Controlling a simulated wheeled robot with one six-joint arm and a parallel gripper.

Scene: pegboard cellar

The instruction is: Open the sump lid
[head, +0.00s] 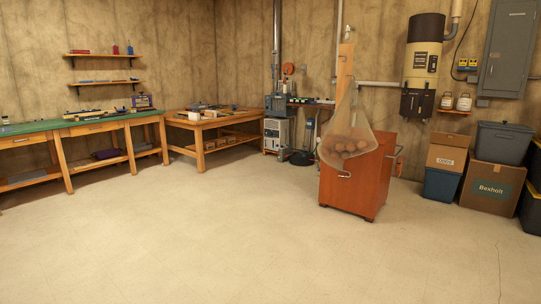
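A dark, low, round shape (301,158) sits on the floor near the back wall, left of the wooden cabinet. It could be the sump lid, but it is too small and far off to be sure. No handle can be made out on it, and I cannot tell whether it is open or shut. The cabinet stands close to its right. My gripper and arm are not in view.
Workbenches (88,131) line the left. A cardboard box (490,188) and bins stand at right. The pale floor (230,235) in front is clear.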

